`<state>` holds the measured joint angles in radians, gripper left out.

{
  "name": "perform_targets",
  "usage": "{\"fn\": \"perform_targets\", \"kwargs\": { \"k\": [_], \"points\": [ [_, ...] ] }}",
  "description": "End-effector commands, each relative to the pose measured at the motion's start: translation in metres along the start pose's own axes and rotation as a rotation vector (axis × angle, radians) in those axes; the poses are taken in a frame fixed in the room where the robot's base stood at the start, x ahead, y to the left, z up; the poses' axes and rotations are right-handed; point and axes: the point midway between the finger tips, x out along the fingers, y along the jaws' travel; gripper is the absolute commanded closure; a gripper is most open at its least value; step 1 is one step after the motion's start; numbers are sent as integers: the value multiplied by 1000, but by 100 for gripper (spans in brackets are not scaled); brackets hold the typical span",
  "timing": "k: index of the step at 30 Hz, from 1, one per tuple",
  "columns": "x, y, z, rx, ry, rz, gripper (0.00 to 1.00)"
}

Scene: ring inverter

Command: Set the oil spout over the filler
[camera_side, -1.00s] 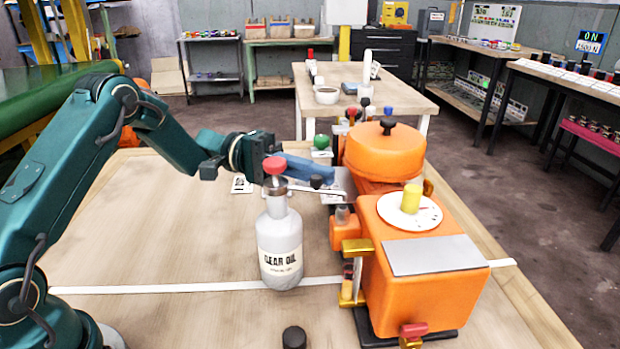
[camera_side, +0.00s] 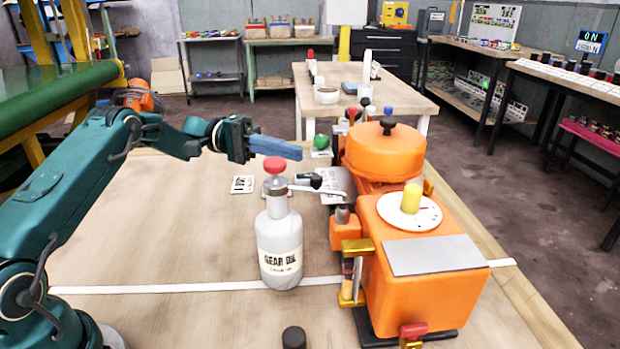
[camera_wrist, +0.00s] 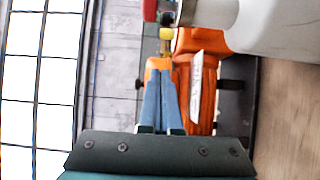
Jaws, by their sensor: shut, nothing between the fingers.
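A pale grey gear oil bottle (camera_side: 280,250) stands upright on the bench, with a red knob (camera_side: 274,165) on top. A thin light spout (camera_side: 318,189) reaches right from its neck. The spout's tip appears just above a small grey cup (camera_side: 342,215) on the orange machine (camera_side: 425,285), likely the filler; I cannot tell whether they line up in depth. My gripper (camera_side: 298,151) is shut and empty, its blue fingers above and behind the red knob. In the wrist view, my gripper's fingers (camera_wrist: 161,75) are together, with the bottle (camera_wrist: 265,25) at upper right.
The orange machine carries a white dial with a yellow knob (camera_side: 412,198) and a domed housing (camera_side: 385,152). A black knob (camera_side: 294,338) stands at the front. A green ball-topped part (camera_side: 321,142) is behind. The bench left of the bottle is mostly clear.

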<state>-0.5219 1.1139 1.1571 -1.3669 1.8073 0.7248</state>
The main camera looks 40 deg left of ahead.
Motion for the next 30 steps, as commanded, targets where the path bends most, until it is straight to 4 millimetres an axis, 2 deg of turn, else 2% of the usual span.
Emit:
{"fn": "perform_targets", "kwargs": {
  "k": [9, 17, 26, 30],
  "points": [
    [-12, 7, -4, -9, -34, 0, 100],
    [-12, -2, -6, 1, -61, -1, 100],
    [11, -2, -5, -2, -62, 0, 100],
    [34, -2, -3, -2, -66, 0, 100]
  ]
}}
